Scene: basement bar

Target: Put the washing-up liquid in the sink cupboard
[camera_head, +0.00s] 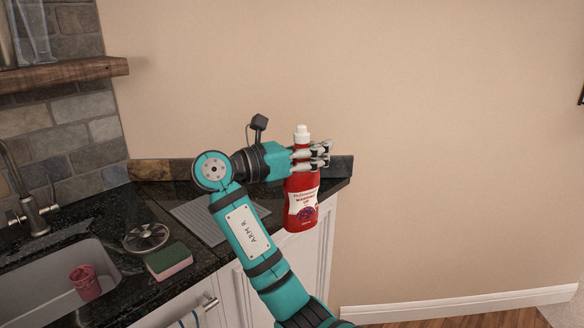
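The washing-up liquid is a red bottle with a white cap and a white label (302,200). It is upright in the camera_head view, in front of the worktop's right end. My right gripper (318,156) has its fingers closed around the upper part of the bottle, just below the cap. The bottle's base looks clear of the worktop. The white cupboard front (300,262) under the worktop is partly visible behind my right arm; no open door shows. My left gripper is not in view.
The dark worktop (110,210) holds a sink (45,290) with a red cup (85,282), a metal strainer (146,237), a green and pink sponge (169,261) and a grey ribbed mat (195,221). A tap (32,212) stands left. Free room lies right of the cabinet.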

